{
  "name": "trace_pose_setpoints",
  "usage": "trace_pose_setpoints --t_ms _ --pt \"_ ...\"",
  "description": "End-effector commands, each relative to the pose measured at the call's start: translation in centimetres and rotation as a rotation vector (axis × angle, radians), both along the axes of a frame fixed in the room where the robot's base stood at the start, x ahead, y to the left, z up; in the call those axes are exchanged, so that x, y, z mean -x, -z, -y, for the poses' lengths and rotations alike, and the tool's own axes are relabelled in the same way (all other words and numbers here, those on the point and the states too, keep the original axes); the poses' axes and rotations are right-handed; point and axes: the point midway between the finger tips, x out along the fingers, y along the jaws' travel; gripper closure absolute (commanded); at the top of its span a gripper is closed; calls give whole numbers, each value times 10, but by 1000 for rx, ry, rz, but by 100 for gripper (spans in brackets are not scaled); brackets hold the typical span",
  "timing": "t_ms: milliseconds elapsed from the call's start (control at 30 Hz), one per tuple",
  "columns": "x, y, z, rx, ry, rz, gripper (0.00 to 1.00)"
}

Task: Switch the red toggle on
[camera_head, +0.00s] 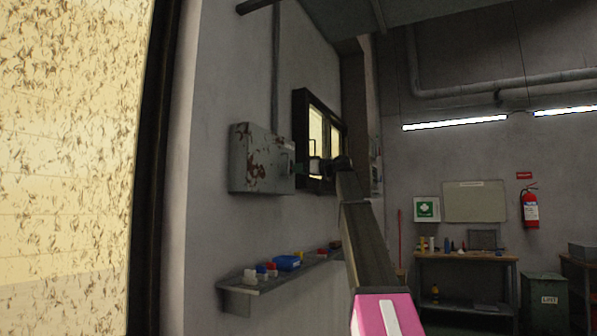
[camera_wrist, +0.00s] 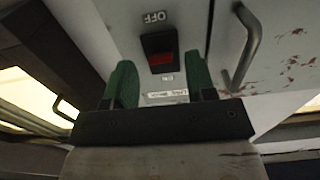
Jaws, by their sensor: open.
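The red toggle (camera_wrist: 161,59) sits in a black housing on a grey panel in the wrist view. An "OFF" label (camera_wrist: 154,17) is above it and an "ON" label (camera_wrist: 166,77) is below it. The red shows in the lower part of the housing; the upper part looks dark. My gripper (camera_wrist: 160,66) is open, with one green finger on each side of the toggle in the picture. I cannot tell whether a finger touches the panel. In the head view my gripper (camera_head: 302,168) is at the front of the rusty grey box (camera_head: 262,150), and the toggle is hidden.
A metal handle (camera_wrist: 247,48) stands out from the panel, right of the toggle. A wall shelf (camera_head: 262,290) with small coloured items is below the box. A dark-framed window (camera_head: 301,112) is just behind it. A workbench (camera_head: 466,257) stands farther back.

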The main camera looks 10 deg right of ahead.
Motion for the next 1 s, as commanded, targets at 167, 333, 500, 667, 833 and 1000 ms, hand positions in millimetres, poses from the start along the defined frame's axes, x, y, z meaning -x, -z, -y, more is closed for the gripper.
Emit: trace_pose_setpoints --t_ms 167,333,500,667,833,1000 --pt "-6 0 -9 0 -1 0 49" --pt "-6 0 -10 1 0 -1 49" --pt "-6 0 -9 1 0 -1 68" --pt "-6 0 -9 1 -1 -1 98" --pt "-6 -1 -9 7 0 -5 98" --pt "-7 -4 -8 50 0 -34 98"
